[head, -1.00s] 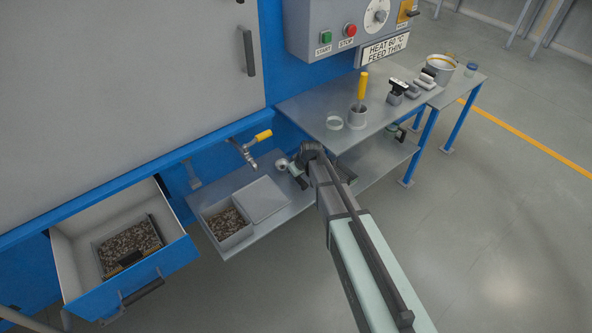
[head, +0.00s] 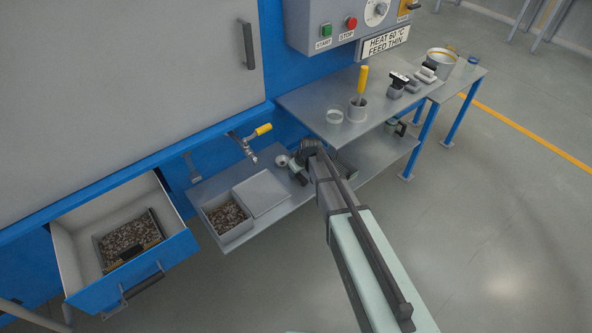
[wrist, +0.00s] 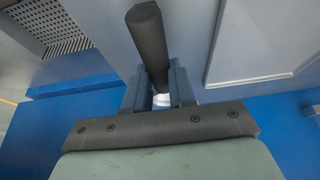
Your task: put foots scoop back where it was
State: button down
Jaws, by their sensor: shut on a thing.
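My gripper (wrist: 163,92) is shut on the dark handle (wrist: 150,40) of what looks like the foots scoop. The handle sticks out past the fingers; the scoop's bowl cannot be made out. In the head view my gripper (head: 299,171) is low over the shelf (head: 228,247), to the right of a flat grey lid (head: 262,192). A pale round part (head: 282,161) shows beside the fingers, and I cannot tell whether it belongs to the held thing.
A bin (head: 226,216) of brown grit stands left of the lid. A yellow-handled tap (head: 250,142) is above the shelf. An open blue drawer (head: 135,275) holds a grit tray. The bench (head: 300,105) at right carries a cup (head: 357,110) and a ring (head: 334,117). A perforated grille (wrist: 65,28) shows in the wrist view.

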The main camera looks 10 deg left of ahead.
jog(key=shift+f, duration=0.4)
jog(key=c, duration=0.9)
grip_release()
jog(key=shift+o, duration=0.2)
jog(key=v, duration=1.4)
